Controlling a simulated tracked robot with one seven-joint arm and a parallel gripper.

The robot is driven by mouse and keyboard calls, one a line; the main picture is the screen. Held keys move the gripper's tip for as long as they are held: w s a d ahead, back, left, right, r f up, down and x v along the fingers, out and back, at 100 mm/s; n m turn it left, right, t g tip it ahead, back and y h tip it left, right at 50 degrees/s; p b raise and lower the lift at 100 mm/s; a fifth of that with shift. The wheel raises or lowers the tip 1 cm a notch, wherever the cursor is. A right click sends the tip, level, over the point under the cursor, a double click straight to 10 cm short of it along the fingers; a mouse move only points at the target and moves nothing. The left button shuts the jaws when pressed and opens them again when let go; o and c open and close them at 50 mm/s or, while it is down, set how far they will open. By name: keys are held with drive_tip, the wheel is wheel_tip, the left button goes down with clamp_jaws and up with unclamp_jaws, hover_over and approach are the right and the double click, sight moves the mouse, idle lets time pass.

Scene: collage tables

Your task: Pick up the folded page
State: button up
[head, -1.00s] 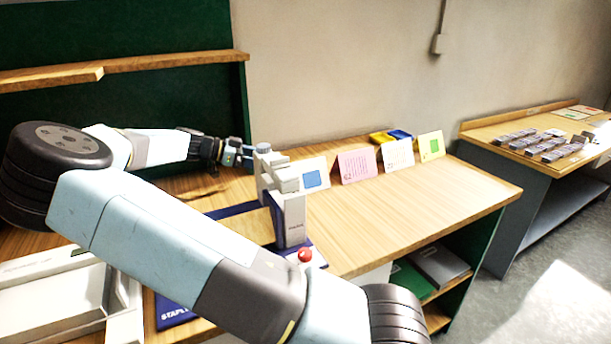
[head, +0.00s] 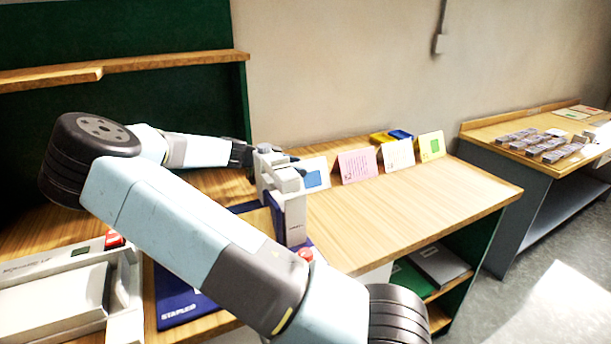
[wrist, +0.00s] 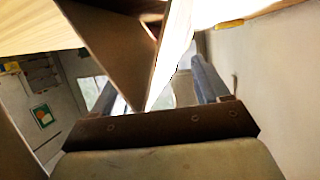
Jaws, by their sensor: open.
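Several folded pages stand like tents along the back of the table: a white one with a blue square (head: 313,173), a pink one with writing (head: 357,165), a white one with writing (head: 398,155) and a yellow one with a green square (head: 431,146). I cannot tell which one the task means. My gripper is at the left of the blue-square page, largely hidden behind the stapling machine (head: 292,215) in the head view. In the wrist view my gripper (wrist: 155,80) is open. A shaded, wedge-shaped folded sheet (wrist: 125,45) reaches between its fingers; I cannot tell whether they touch it.
The stapling machine with a red button stands close in front of my gripper. A white machine (head: 60,290) is at the lower left. Blue and yellow items (head: 390,136) lie behind the pages. The table's front right is clear. A second table (head: 500,155) holds small grey blocks.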

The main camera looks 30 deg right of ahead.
drive_tip(key=shift+s+d+f, duration=0.15)
drive_tip(key=shift+d+f, duration=0.05)
drive_tip(key=shift+d, duration=0.4)
drive_tip(key=shift+c, duration=0.2)
drive_tip(key=c, duration=1.1)
